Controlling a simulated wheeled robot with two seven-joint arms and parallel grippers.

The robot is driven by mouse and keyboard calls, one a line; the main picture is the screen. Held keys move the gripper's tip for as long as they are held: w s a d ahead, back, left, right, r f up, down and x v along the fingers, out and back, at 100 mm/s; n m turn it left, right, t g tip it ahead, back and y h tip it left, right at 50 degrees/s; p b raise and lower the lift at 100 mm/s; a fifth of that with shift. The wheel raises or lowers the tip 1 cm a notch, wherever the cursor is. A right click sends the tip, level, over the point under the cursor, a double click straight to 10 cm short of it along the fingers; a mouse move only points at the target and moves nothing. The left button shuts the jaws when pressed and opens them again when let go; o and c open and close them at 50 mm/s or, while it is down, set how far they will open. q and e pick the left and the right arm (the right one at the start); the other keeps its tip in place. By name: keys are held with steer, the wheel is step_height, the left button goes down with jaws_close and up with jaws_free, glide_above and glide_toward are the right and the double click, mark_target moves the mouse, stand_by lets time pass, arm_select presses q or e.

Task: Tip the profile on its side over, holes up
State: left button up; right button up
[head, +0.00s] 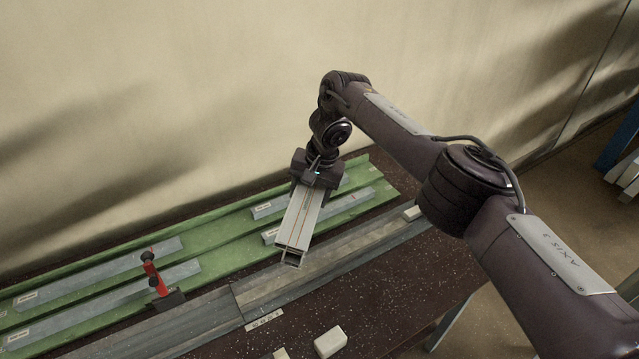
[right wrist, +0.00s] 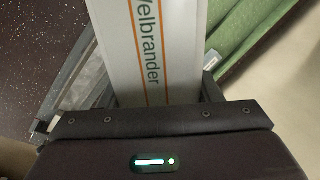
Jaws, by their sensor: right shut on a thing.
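The profile (head: 298,222) is a pale, hollow bar with thin orange lines along its face. My right gripper (head: 308,187) is shut on its far end in the head view. The profile slants down toward the viewer, its open near end over the grey steel rail (head: 345,246); I cannot tell whether it touches. In the right wrist view the profile (right wrist: 152,45) runs up from between the fingers (right wrist: 158,95), with the print "Welbrander" on the face turned to the camera. No holes can be made out on it. My left gripper is not in view.
Green trays (head: 228,236) behind the rail hold several grey labelled strips. A red toggle clamp (head: 152,272) stands at the left by the rail. Pale blocks lie at the front (head: 330,342) and right (head: 412,213). The dark bench top (head: 400,285) is clear front right.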

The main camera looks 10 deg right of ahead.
steer(key=s+d+f+m+t+p, duration=0.1)
steer(key=s+d+f+m, duration=0.2)
steer(key=d, duration=0.6)
steer(key=s+d+f+m+t+p, duration=0.1)
steer(key=s+d+f+m, duration=0.2)
steer(key=d+f, duration=0.5)
steer(key=s+d+f+m+t+p, duration=0.1)
steer(key=s+d+f+m, duration=0.2)
steer(key=d+f, duration=0.3)
steer(key=shift+s+d+m+t+h, duration=0.1)
steer(key=shift+d+m+t+h, duration=0.2)
steer(key=shift+d, duration=1.6)
steer(key=shift+s+d+t+b, duration=0.15)
steer(key=shift+s+t+b, duration=0.1)
steer(key=shift+t+b, duration=0.4)
steer(key=t+b, duration=0.1)
steer(key=b, duration=0.2)
steer(key=s+t+y+b, duration=0.1)
steer(key=b, duration=0.2)
steer(key=shift+d+f, duration=0.15)
steer(key=shift+f, duration=0.2)
steer(key=shift+w+f+b, duration=0.1)
steer(key=shift+f+b, duration=0.3)
steer(key=shift+f, duration=1.3)
